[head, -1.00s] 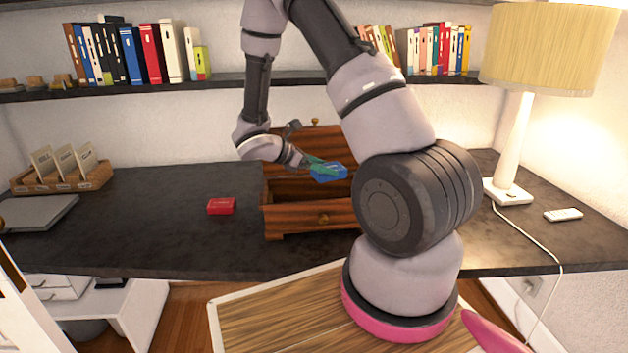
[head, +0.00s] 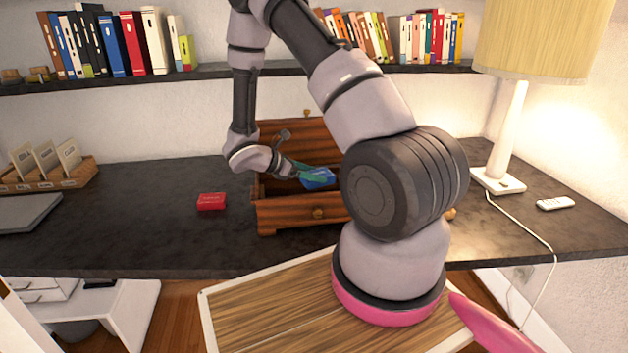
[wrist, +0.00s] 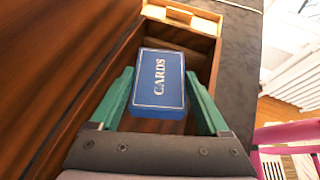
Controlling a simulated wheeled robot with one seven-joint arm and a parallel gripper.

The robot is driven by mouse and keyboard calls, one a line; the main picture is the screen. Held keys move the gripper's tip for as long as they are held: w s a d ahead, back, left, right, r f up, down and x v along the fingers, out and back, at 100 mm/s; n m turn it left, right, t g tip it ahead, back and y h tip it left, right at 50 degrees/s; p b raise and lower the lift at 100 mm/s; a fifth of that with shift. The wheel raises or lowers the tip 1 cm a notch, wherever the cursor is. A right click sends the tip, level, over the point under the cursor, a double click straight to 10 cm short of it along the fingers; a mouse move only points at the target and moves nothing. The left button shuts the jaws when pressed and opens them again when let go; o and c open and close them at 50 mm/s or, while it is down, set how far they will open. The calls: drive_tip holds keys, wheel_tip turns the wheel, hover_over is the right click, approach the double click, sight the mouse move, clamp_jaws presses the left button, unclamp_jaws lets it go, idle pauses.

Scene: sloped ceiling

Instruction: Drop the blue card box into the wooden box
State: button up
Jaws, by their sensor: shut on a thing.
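The blue card box (head: 318,178) is between the green fingers of my gripper (head: 308,174). In the wrist view the blue card box (wrist: 160,80) shows its "CARDS" face, with a finger of my gripper (wrist: 160,97) at each side. The wooden box (head: 284,214) stands on the dark desk with its lid raised at the back. In the head view the card box appears at or just above the box's opening. The wrist view shows the wooden box (wrist: 180,13) around and below it. My arm hides the wooden box's right part.
A red card box (head: 211,201) lies on the desk left of the wooden box. A file holder (head: 60,180) is at the left. Book shelves run above. The desk's left middle is clear.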

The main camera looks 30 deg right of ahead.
drive_tip(key=o, duration=1.5)
drive_tip(key=shift+o, duration=0.2)
drive_tip(key=v, duration=1)
drive_tip(key=shift+a+r, duration=0.2)
drive_tip(key=shift+a, duration=0.15)
drive_tip(key=shift+s, duration=0.1)
